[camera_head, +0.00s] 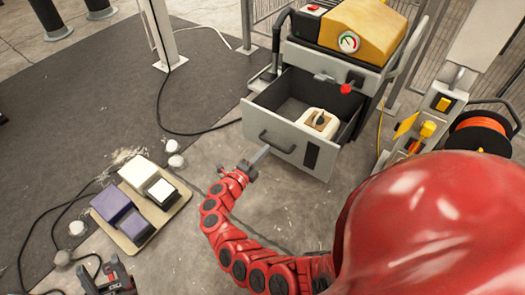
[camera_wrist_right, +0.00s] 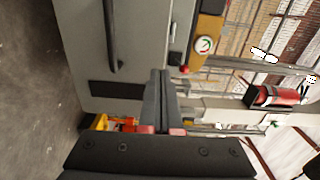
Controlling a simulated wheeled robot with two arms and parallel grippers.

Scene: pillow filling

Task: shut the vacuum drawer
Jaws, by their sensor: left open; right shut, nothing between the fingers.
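The vacuum drawer (camera_head: 285,145) is pulled open from the grey vacuum machine. Its grey front carries a dark bar handle (camera_head: 277,142). A white block with a dark knob (camera_head: 319,122) lies inside it. My left gripper (camera_head: 114,275) is open at the lower left, away from the drawer.
The machine has a yellow top (camera_head: 362,27) with a gauge. A tray (camera_head: 173,206) with white and purple foot pedals lies on the floor to the left, among loose cables. An orange cable reel (camera_head: 480,134) stands at right. The floor in front of the drawer looks clear.

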